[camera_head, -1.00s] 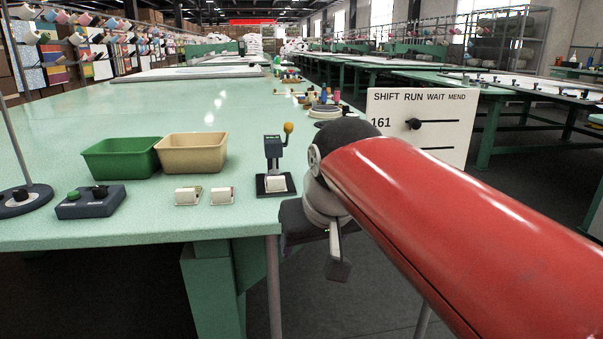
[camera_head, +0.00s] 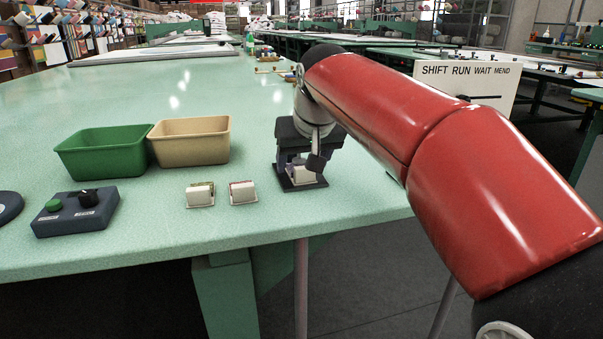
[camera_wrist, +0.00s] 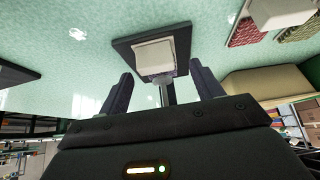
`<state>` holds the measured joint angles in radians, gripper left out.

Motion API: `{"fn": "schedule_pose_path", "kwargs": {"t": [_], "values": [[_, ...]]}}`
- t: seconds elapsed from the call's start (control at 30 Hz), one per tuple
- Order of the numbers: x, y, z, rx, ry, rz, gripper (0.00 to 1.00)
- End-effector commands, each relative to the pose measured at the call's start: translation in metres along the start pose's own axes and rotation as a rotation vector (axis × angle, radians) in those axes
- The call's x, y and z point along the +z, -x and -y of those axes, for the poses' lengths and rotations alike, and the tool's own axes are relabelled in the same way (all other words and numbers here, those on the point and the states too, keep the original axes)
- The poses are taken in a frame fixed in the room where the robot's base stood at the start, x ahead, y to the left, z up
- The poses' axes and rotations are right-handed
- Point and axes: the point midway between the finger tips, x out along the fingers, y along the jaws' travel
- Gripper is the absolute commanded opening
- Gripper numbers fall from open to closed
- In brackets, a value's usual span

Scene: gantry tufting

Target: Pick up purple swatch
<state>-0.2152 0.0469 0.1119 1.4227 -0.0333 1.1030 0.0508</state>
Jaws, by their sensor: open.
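In the wrist view a white block (camera_wrist: 155,54) sits on a dark square base (camera_wrist: 122,46), and a thin purplish strip (camera_wrist: 166,76) shows at its edge, probably the purple swatch, mostly hidden. In the head view the same white block (camera_head: 303,175) stands on the dark base at the table's right front, partly behind my gripper. My gripper (camera_wrist: 161,80) is open and empty, with its two dark fingers apart and pointing toward the block's side. In the head view my gripper (camera_head: 300,152) is over the stand. I cannot tell whether it touches anything.
Two white-topped swatches (camera_head: 243,192) (camera_head: 200,195) lie left of the stand; the wrist view shows a red one (camera_wrist: 250,32) and a green one (camera_wrist: 300,30). Green bin (camera_head: 100,155), tan bin (camera_head: 190,143) and control box (camera_head: 75,213) are farther left. A sign (camera_head: 465,80) stands right.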

Motion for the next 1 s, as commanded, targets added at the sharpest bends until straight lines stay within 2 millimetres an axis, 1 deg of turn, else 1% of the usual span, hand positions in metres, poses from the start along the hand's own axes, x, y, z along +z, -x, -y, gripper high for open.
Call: {"fn": "schedule_pose_path", "kwargs": {"t": [0.03,0.13,0.37,0.47,0.7,0.77,1.0], "values": [[0.0007,-0.0078,-0.0004,0.0,0.0,0.001,0.65],[0.0007,-0.0153,-0.0005,0.0,-0.001,0.001,0.65],[0.0002,-0.0163,-0.0005,0.0,-0.001,-0.001,0.65],[0.0002,-0.0162,-0.0005,0.0,-0.001,-0.001,0.55],[0.0002,-0.016,-0.0005,0.0,-0.001,-0.001,0.24],[0.0002,-0.0159,-0.0005,0.0,-0.001,-0.001,0.18],[0.0,-0.0157,-0.0006,0.0,-0.001,-0.001,0.18]]}}
